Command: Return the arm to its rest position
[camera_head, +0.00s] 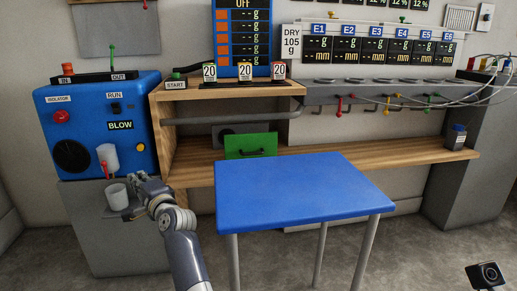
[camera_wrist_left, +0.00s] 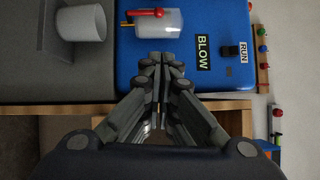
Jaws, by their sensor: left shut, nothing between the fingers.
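My left arm comes in from the lower left in the head view. Its gripper (camera_head: 143,195) is in front of the grey stand, close to the right side of a white cup (camera_head: 117,196). In the left wrist view the fingers (camera_wrist_left: 161,62) are drawn together with nothing held between them. The cup (camera_wrist_left: 81,23) is apart from the fingers there, at the upper left. A white vessel with a red tap (camera_wrist_left: 160,24) is just beyond the fingertips on the blue blower box (camera_wrist_left: 225,75). My right gripper is not in view.
The blue box (camera_head: 95,105) stands behind my left gripper. A wooden bench (camera_head: 190,175) with a green drawer front (camera_head: 251,146) runs to the right. A bare blue table (camera_head: 300,190) stands right of my arm. Grey floor (camera_head: 270,255) shows around its legs.

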